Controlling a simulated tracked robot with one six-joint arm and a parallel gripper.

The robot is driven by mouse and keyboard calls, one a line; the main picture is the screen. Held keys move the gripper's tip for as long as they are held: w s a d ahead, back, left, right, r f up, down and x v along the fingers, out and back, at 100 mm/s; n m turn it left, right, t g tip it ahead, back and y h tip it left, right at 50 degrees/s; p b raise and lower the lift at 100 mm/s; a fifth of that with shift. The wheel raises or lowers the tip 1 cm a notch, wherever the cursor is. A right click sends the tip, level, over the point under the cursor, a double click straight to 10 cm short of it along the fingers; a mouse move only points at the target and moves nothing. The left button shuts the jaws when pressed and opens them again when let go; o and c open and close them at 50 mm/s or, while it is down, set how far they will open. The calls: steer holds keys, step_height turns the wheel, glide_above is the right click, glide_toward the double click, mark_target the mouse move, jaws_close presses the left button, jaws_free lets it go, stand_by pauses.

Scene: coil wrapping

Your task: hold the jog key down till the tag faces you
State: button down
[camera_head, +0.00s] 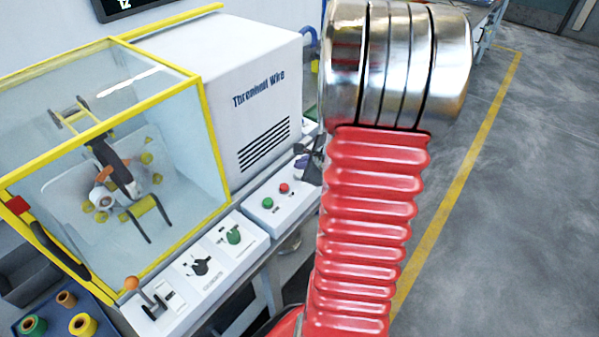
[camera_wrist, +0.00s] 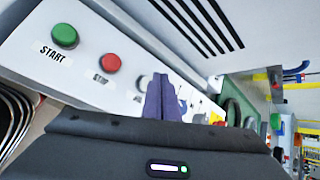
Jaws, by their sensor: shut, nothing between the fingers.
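My gripper (camera_head: 304,163) is at the right end of the white control panel, partly behind my red arm sleeve. In the wrist view its purple fingers (camera_wrist: 163,84) are together with nothing between them. Their tips are at a pale button (camera_wrist: 143,83) on the panel; I cannot tell whether they touch it, and its label is not readable. A green START button (camera_wrist: 65,36) and a red button (camera_wrist: 110,62) are left of the fingers. Inside the clear yellow-framed guard (camera_head: 204,130) is the winding machine (camera_head: 118,170). No tag can be made out on it.
A blue tray (camera_head: 45,326) of spools is at lower left. Open floor is at right.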

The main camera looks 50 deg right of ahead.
steer(key=shift+r, duration=0.1)
steer(key=shift+r, duration=2.4)
steer(key=s+a+r+n+g+y, duration=0.1)
steer(key=s+a+n+g+y, duration=0.15)
steer(key=a+n, duration=0.65)
steer(key=s+a+r+n+g+y, duration=0.2)
steer(key=s+a+n, duration=0.1)
steer(key=a+n, duration=0.65)
steer(key=s+a+r+n+h, duration=0.1)
steer(key=s+a+r+n, duration=0.2)
steer(key=a+r+n, duration=0.2)
steer(key=s+a+r+n+t+h, duration=0.1)
steer(key=s+a+r+n, duration=0.2)
steer(key=a, duration=0.9)
steer(key=r+n, duration=0.2)
steer(key=n, duration=0.1)
